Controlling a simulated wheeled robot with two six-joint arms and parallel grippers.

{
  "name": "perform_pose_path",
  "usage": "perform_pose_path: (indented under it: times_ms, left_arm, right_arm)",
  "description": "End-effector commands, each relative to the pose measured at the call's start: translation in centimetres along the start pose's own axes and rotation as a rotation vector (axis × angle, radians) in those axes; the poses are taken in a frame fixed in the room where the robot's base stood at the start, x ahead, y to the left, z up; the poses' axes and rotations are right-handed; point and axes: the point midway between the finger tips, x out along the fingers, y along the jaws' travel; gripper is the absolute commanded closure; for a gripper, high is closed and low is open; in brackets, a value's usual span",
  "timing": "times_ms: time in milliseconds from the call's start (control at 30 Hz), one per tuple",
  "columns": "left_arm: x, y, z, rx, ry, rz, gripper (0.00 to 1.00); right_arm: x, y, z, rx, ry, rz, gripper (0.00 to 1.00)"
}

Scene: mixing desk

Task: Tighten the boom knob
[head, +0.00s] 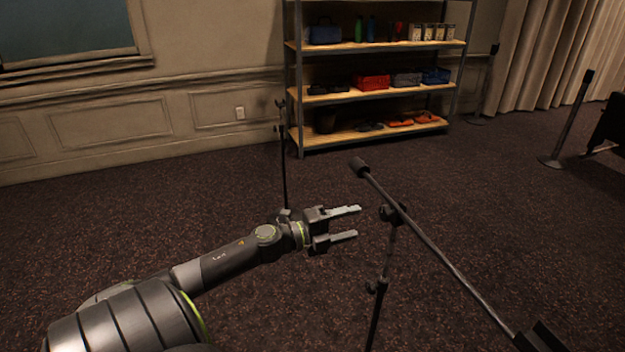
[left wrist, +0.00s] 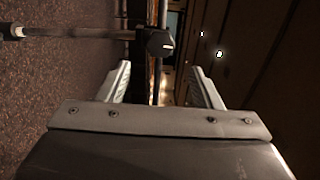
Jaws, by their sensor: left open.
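The boom knob (head: 390,213) is a dark knob at the joint where a long grey boom (head: 440,257) crosses the top of a thin dark stand (head: 381,270). In the left wrist view the knob (left wrist: 160,43) has a pale mark on its face and sits beyond the fingertips, about midway between them. My left gripper (head: 356,222) is open and empty, its fingers pointing right toward the knob, with a small gap left between them and it. The open fingers also show in the left wrist view (left wrist: 160,70). My right gripper is not in view.
The boom slopes from a dark cylindrical end (head: 359,165) down to a dark block (head: 541,338) at lower right. Another thin stand (head: 283,160) rises behind my left gripper. Shelves (head: 375,92) stand at the back wall. A barrier post (head: 568,120) stands far right. Carpet between is clear.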

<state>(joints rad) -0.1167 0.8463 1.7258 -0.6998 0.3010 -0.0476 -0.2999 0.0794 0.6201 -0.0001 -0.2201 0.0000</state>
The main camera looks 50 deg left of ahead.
Motion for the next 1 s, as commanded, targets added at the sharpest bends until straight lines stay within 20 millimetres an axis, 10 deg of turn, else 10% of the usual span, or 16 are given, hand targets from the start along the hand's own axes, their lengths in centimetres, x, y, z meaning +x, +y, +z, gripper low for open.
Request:
perform_pose_path:
  times_ms: [1000]
  left_arm:
    - [-8.4, -0.1, 0.0, -0.001, 0.001, 0.004, 0.41]
  right_arm:
    - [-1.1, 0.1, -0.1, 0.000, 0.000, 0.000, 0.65]
